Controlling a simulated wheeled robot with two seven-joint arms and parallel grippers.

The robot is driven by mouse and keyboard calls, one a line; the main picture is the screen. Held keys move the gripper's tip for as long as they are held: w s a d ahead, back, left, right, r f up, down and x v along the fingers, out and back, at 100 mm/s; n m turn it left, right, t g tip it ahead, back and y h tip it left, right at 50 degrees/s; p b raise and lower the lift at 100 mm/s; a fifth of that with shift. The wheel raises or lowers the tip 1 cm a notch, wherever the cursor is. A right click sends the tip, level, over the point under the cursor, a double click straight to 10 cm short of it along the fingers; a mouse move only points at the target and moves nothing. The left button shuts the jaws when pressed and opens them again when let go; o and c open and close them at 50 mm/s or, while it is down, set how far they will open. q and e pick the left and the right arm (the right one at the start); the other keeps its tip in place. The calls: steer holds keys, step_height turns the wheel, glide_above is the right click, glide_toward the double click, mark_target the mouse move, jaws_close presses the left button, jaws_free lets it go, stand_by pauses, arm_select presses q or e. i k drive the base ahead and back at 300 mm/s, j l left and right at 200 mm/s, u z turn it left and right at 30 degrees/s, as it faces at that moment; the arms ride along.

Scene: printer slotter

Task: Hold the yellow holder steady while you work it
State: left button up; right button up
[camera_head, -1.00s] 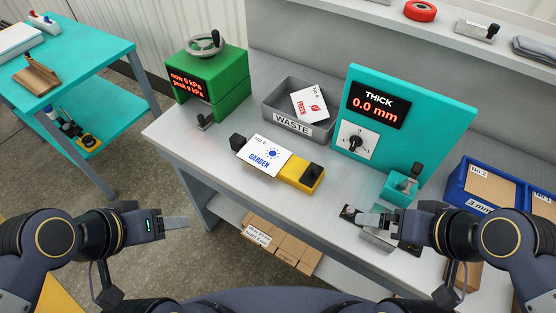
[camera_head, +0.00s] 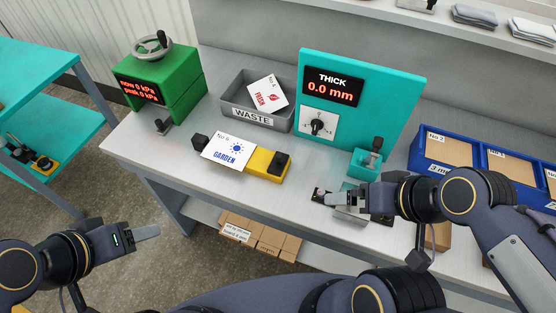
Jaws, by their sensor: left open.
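The yellow holder (camera_head: 268,166) lies on the grey workbench, with a black block at each end. A white card (camera_head: 229,149) reading "GARDEN" with a blue sun lies over its left part and hides it there. My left gripper (camera_head: 150,232) is open and empty, out over the floor in front of the bench, left of and nearer than the holder. My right gripper (camera_head: 335,197) is over the bench's front part, right of the holder and apart from it. A small metal block shows just under it; whether its fingers hold anything is unclear.
A green press (camera_head: 180,95) stands at the back left. A teal thickness gauge (camera_head: 405,95) reading 0.0 mm stands right of the bin. Blue bins (camera_head: 432,167) are at the right.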

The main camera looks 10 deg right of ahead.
mark_target(277, 164)
steer(key=i+j+z, duration=0.15)
steer(key=j+z, duration=0.85)
steer(key=j, duration=0.25)
